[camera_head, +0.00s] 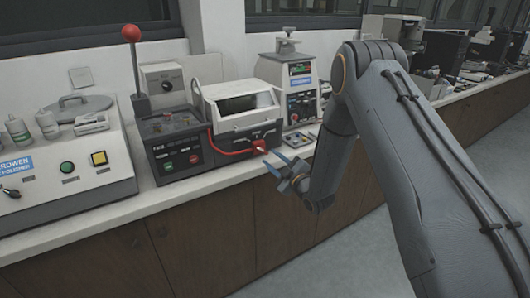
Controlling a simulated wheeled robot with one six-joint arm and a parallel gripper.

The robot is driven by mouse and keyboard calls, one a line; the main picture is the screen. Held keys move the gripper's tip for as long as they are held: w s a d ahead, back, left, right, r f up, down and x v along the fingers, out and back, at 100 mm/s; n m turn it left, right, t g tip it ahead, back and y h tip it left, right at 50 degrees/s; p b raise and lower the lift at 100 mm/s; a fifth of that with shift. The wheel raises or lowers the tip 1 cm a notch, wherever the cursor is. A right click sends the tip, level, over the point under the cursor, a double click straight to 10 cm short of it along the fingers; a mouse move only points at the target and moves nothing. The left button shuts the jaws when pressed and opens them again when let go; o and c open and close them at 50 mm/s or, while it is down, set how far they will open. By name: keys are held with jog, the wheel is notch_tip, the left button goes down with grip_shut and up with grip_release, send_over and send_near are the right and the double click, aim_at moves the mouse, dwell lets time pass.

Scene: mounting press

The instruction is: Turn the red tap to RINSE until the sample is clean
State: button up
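A red part (258,145) sits at the lower right front of a white-lidded machine (240,106), at the end of a curved red line that runs from the left. I cannot tell for sure that it is the red tap. No RINSE label can be read, and no sample can be made out.
A red-balled lever (132,34) rises behind a dark control box (176,145). A polisher (62,165) with bottles stands at the left. A grey-white machine (292,85) stands right of the lidded one. The floor in front of the cabinets (200,240) is clear.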

aim_at(263, 151)
jog(key=shift+p+x, duration=0.6)
jog(key=shift+x, duration=2.15)
grip_shut()
